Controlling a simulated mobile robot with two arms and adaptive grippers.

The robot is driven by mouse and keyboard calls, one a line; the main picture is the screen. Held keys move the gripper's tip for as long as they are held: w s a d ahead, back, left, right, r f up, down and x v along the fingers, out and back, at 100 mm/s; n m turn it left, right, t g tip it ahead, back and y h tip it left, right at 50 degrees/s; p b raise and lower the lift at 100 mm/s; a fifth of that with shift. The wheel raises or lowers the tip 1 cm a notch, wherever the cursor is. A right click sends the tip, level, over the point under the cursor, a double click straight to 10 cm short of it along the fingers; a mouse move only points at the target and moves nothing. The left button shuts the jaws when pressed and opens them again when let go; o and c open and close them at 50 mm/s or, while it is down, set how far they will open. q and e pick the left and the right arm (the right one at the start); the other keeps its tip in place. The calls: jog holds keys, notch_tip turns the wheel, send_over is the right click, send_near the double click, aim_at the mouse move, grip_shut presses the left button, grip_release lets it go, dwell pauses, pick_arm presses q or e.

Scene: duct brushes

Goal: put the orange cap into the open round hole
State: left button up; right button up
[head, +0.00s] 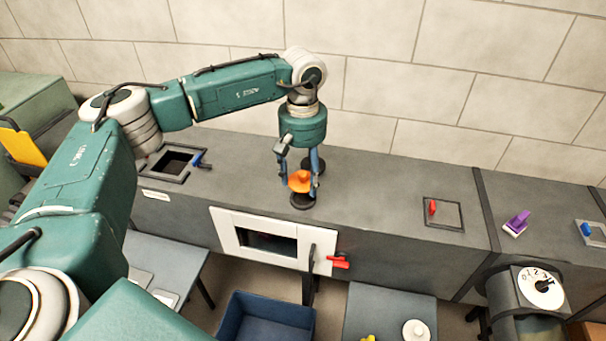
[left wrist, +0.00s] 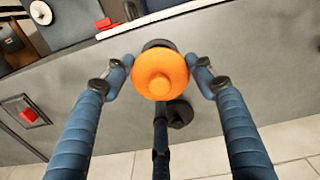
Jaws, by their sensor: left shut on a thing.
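The orange cap (head: 300,181) is between the fingers of my left gripper (head: 301,178), which is shut on it. The cap is held over the grey duct top, just above a black round ring (head: 303,202) near the front edge. In the left wrist view the orange cap (left wrist: 160,76) fills the space between the fingertips (left wrist: 160,72) and hides most of the black ring (left wrist: 157,44). I cannot see into the ring. A second dark round fitting (left wrist: 180,113) lies behind it, partly hidden by my gripper. My right gripper is not in view.
A square opening with a blue handle (head: 201,161) is at the left of the duct. A hatch with a red handle (head: 433,208) and a purple piece (head: 517,222) are to the right. A white-framed window (head: 229,236) is on the front, above a blue bin (head: 262,305).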

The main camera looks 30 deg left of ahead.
pick_arm(q)
jog(key=shift+f+b, duration=0.9)
jog(key=shift+f, duration=0.45)
jog(key=shift+f+b, duration=0.85)
jog(key=shift+f, duration=0.3)
jog(key=o, duration=1)
jog(key=shift+r, duration=0.1)
